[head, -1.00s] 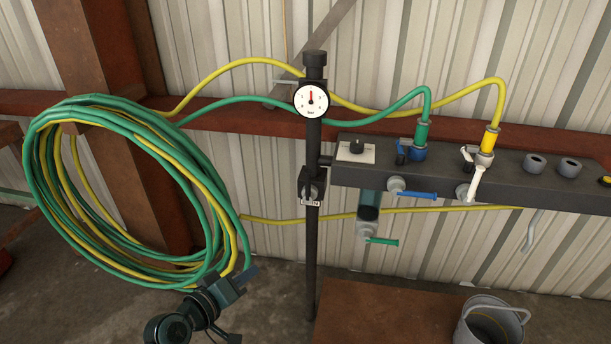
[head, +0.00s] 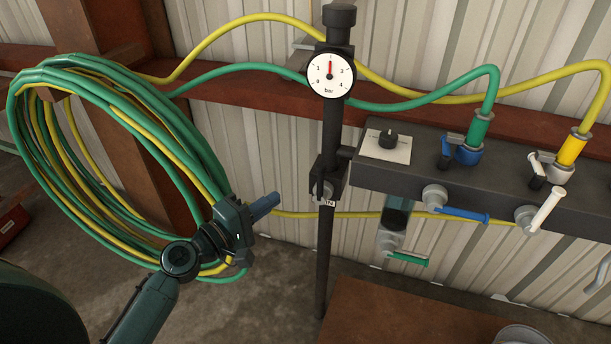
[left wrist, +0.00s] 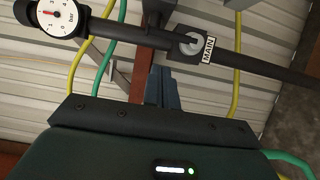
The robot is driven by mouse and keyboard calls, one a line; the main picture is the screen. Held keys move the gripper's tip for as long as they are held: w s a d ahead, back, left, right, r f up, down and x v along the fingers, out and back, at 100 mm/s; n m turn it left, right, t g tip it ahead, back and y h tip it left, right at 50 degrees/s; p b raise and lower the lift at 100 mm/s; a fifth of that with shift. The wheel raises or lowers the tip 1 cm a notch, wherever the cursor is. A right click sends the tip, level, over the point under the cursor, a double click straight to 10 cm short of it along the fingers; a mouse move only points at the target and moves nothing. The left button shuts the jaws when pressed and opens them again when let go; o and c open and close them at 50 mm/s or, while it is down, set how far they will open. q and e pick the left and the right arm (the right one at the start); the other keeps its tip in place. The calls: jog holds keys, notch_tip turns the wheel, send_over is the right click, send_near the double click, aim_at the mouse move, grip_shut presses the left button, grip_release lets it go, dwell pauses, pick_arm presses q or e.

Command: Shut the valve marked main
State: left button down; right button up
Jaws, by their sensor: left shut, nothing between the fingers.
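The main valve (head: 325,190) is a dark fitting with a grey round part, on the upright black pipe below the pressure gauge (head: 330,75). In the left wrist view the valve (left wrist: 188,43) carries a white tag (left wrist: 208,50) reading MAIN. I cannot make out how its handle is turned. The gauge needle points straight up; the gauge also shows in the left wrist view (left wrist: 57,17). My left gripper (head: 272,202) is shut and empty, left of the valve and apart from it. Its blue fingers (left wrist: 163,86) point toward the pipe. My right gripper is not in view.
A coil of green and yellow hose (head: 130,165) hangs left, right behind my left gripper. A dark manifold (head: 480,180) with blue, white and green (head: 408,258) levers runs right of the pipe. A brown board (head: 400,315) lies below. Space between gripper and pipe looks clear.

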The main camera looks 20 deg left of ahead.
aim_at(321, 183)
pick_arm(q)
jog(key=p+x, duration=0.1)
jog(key=x, duration=0.9)
jog(key=shift+p, duration=0.35)
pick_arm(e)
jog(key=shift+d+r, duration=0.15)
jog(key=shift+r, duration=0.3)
pick_arm(q)
jog(key=shift+w, duration=0.1)
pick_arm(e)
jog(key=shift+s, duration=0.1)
